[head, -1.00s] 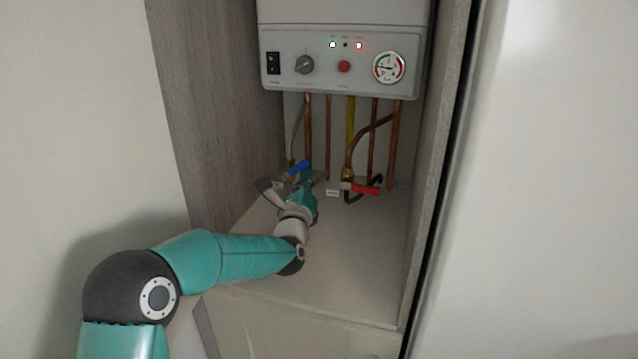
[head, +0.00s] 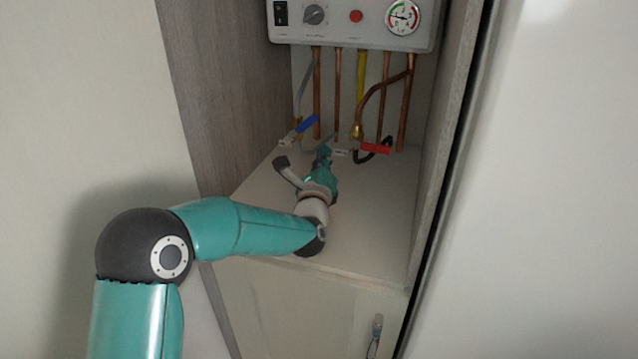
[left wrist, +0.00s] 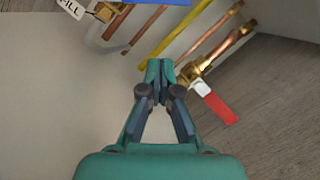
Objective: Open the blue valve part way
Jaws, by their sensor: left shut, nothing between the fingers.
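The blue valve handle (head: 306,124) sits at the left of the pipes under the boiler, tilted with its right end higher. In the left wrist view only a strip of the blue handle (left wrist: 165,2) shows at the top edge. My left gripper (head: 324,153) is shut and empty, in front of and below the pipes, to the right of the blue handle and apart from it. In the left wrist view the left gripper's fingertips (left wrist: 159,68) meet, with nothing between them. My right gripper is not in view.
A red valve handle (head: 376,148) is close to the right of my left gripper. Copper pipes (head: 337,95) and a yellow pipe (head: 361,75) stand behind. The boiler panel (head: 345,36) hangs above. Cupboard walls close both sides; the shelf (head: 375,215) is clear at the front right.

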